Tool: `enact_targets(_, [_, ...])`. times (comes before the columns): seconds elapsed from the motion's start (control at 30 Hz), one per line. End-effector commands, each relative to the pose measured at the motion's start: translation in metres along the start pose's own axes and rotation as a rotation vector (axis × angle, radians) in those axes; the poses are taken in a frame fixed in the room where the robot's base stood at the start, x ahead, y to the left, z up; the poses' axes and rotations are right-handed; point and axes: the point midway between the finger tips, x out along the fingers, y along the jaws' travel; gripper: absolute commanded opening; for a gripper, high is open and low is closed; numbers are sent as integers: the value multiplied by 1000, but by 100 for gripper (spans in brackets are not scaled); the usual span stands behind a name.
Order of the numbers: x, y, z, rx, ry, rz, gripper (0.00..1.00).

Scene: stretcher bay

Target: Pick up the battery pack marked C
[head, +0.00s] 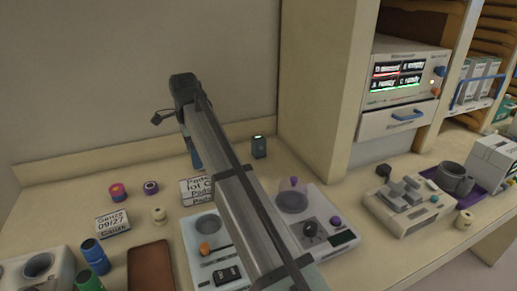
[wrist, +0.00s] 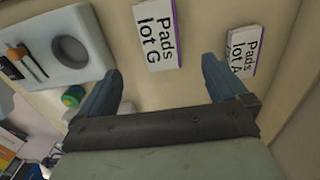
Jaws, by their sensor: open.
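No battery pack with a readable C mark shows in either view. A small dark block with a green light (head: 259,146) stands upright near the wall, right of my arm; I cannot tell whether it is a battery pack. My gripper (wrist: 160,85) is open, with its two blue fingers spread wide and nothing between them. It is over the counter, near the white box marked "Pads lot G" (wrist: 156,35). In the head view my arm hides most of the gripper. A wall unit's screen (head: 398,76) has lettered lines, some seeming to read "ready" and "empty".
Another pads box (wrist: 243,50) lies to the right in the wrist view.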

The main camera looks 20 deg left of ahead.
Motion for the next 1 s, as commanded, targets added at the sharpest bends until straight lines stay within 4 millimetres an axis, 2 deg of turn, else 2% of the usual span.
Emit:
enact_targets(0.07, [0,0,0,0,0,0,98])
enact_targets(0.23, [0,0,0,0,0,0,83])
enact_targets(0.43, [0,0,0,1,0,0,83])
enact_targets(0.53, [0,-1,-9,11,0,0,83])
enact_targets(0.67, [1,-4,-44,55,0,2,83])
enact_targets(0.8, [6,-6,-105,131,0,7,83])
enact_targets(1.0, [10,-7,-171,211,-3,15,83])
